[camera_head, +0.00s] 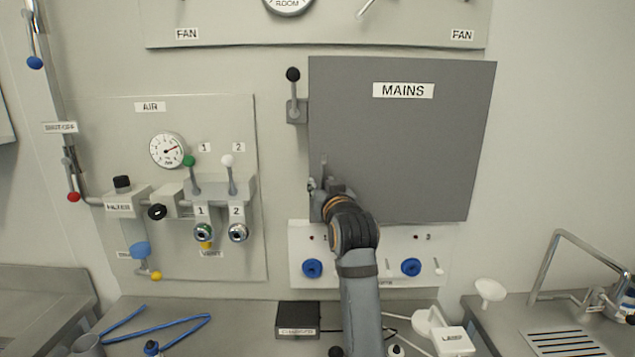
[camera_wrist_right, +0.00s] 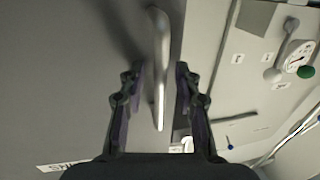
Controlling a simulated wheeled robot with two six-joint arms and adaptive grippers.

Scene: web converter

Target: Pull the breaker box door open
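The breaker box door is a flat dark grey panel (camera_head: 400,140) labelled MAINS, on the wall right of centre in the head view. It looks shut. Its upright bar handle (camera_head: 324,166) is near the door's left edge, partly hidden by my gripper. In the right wrist view the door fills the left side (camera_wrist_right: 60,80), and the pale handle (camera_wrist_right: 160,60) runs between my fingers. My right gripper (camera_head: 318,187) is at the handle; in the wrist view its two fingers (camera_wrist_right: 159,74) are open, one on each side, with gaps. My left gripper is not in view.
A black-knobbed lever (camera_head: 293,85) stands just left of the door's upper edge. A white panel with blue knobs (camera_head: 312,268) is below the door. The AIR panel (camera_head: 120,230) with valves and gauge is to the left. A black charger box (camera_head: 297,318) is on the bench below.

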